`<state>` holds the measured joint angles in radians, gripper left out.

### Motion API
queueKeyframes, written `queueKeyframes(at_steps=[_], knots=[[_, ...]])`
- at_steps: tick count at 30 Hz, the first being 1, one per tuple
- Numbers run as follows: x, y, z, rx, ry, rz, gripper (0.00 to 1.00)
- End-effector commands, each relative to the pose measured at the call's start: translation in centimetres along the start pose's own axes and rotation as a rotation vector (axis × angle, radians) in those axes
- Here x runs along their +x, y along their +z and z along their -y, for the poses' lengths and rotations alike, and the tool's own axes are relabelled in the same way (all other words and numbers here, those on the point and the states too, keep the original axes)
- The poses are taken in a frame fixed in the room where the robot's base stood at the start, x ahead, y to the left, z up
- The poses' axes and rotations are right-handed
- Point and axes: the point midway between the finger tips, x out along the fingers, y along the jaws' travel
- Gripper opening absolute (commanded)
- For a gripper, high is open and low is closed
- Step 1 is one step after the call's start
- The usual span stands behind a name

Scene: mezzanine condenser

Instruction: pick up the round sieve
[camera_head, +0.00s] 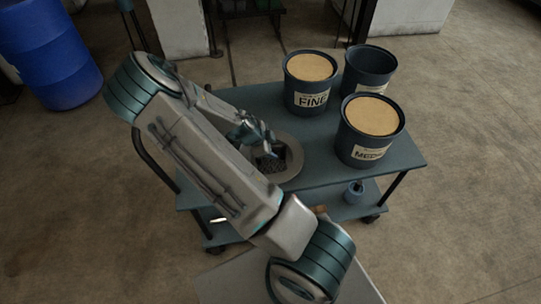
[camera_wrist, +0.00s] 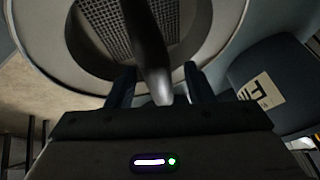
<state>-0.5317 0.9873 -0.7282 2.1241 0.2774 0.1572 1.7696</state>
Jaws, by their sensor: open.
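The round sieve (camera_head: 294,163) is a pale grey ring with a dark mesh centre, lying on the left part of the blue-grey cart top. My arm covers part of it in the head view. My gripper (camera_head: 264,146) is over the sieve's far side. In the wrist view the sieve's mesh (camera_wrist: 103,28) and broad rim fill the top. My gripper (camera_wrist: 158,72) is open there, its two fingers apart. A dark, smooth bar (camera_wrist: 150,50) runs between the fingers from the sieve side; I cannot tell whether either finger touches it.
On the cart (camera_head: 318,168) stand a filled bucket labelled FINE (camera_head: 309,98), a second filled labelled bucket (camera_head: 363,148) and a dark, seemingly empty bucket (camera_head: 373,62). A small blue pot (camera_head: 353,193) is on the lower shelf. A blue barrel (camera_head: 52,62) stands far left.

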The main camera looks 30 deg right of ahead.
Motion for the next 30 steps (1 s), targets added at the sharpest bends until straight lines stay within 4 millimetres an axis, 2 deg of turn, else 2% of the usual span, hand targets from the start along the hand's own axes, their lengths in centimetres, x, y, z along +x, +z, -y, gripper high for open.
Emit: queueKeyframes(at_steps=[4, 5, 9, 10, 22, 26, 30], knots=[[0.0, 0.0, 0.0, 0.000, 0.000, 0.000, 0.48], [0.0, 0.0, 0.0, 0.000, 0.000, 0.000, 0.42], [0.0, 0.0, 0.0, 0.000, 0.000, 0.000, 0.03], [0.0, 0.0, 0.0, 0.000, 0.000, 0.000, 0.00], [-0.4, -0.2, 0.1, 0.000, -0.001, 0.000, 0.00], [-1.9, -0.8, 0.6, 0.000, -0.004, 0.002, 0.00], [-4.4, -2.2, 1.4, 0.001, -0.004, 0.003, 0.00]])
